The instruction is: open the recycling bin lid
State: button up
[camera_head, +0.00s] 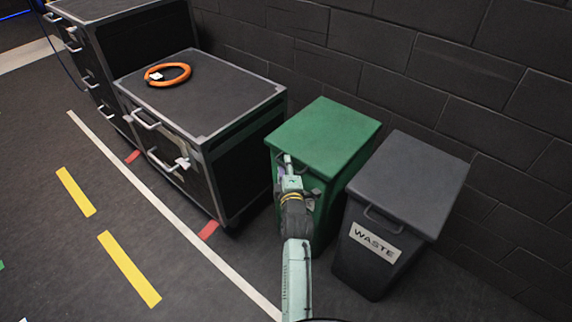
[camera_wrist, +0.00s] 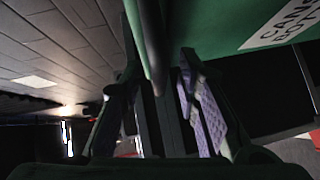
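The green recycling bin (camera_head: 322,138) stands against the wall with its lid closed. In the wrist view its front (camera_wrist: 225,25) fills the top right, with part of a white label (camera_wrist: 285,22) reading "CANS" and "BOT". My gripper (camera_head: 284,166) is at the front edge of the lid. In the wrist view my gripper (camera_wrist: 165,100) has its two fingers apart. My arm hides part of the bin's front.
A dark grey bin (camera_head: 412,180) labelled "WASTE" stands close on the right. A black cabinet (camera_head: 215,100) with an orange ring (camera_head: 168,74) on top stands to the left. The brick wall (camera_head: 400,50) is behind. Open floor (camera_head: 130,215) lies front left.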

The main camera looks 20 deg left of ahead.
jog(key=shift+c, duration=0.6)
grip_shut()
dwell(0.3)
